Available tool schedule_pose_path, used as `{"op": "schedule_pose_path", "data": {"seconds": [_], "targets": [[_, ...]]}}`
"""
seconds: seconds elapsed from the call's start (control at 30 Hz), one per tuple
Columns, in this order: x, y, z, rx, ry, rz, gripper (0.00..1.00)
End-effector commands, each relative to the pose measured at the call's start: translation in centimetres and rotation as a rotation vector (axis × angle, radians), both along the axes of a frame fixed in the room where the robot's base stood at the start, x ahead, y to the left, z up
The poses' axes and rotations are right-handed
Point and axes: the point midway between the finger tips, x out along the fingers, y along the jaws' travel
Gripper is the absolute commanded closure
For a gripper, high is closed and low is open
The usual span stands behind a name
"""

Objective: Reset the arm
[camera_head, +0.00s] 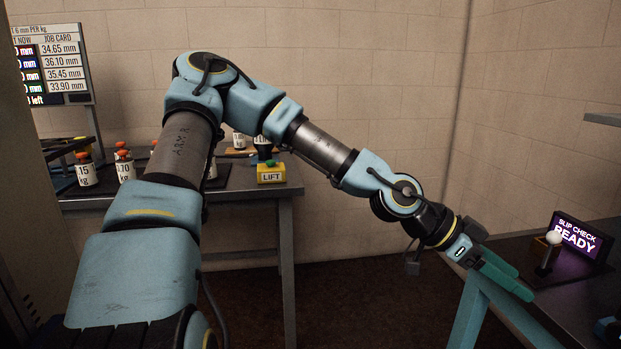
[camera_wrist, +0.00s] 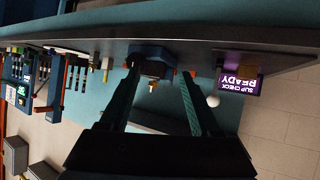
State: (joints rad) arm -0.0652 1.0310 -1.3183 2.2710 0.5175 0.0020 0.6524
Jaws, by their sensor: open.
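My arm stretches across the head view from the lower left, up to a raised elbow and down to the right. My gripper (camera_head: 522,284) is at its end, low on the right, in front of the dark bench with the screen. In the wrist view my gripper (camera_wrist: 160,72) shows two long teal fingers well apart, open, with nothing held between them. A blue block with a small brass-coloured part (camera_wrist: 152,85) shows beyond the fingertips; I cannot tell its distance.
A "SLIP CHECK READY" screen (camera_head: 578,239) and a white-knobbed lever (camera_head: 553,239) stand on the right bench. A teal frame (camera_head: 470,312) is beside my gripper. The left table (camera_head: 240,185) holds labelled weights (camera_head: 86,173) and a yellow LIFT button box (camera_head: 271,175). A job-card display (camera_head: 55,62) stands behind.

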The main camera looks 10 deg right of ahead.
Motion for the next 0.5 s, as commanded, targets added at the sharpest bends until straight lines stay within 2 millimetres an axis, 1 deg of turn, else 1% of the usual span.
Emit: {"op": "schedule_pose_path", "data": {"seconds": [0.17,0.27,0.37,0.47,0.5], "targets": [[1.3,2.7,-3.8,0.16,-0.004,0.054,0.36],[2.6,5.0,-6.2,0.272,-0.003,0.106,0.36],[4.5,8.2,-8.6,0.406,-0.001,0.187,0.36],[7.2,13.0,-10.7,0.573,0.004,0.32,0.36],[8.6,15.4,-11.3,0.644,0.008,0.393,0.36]]}}
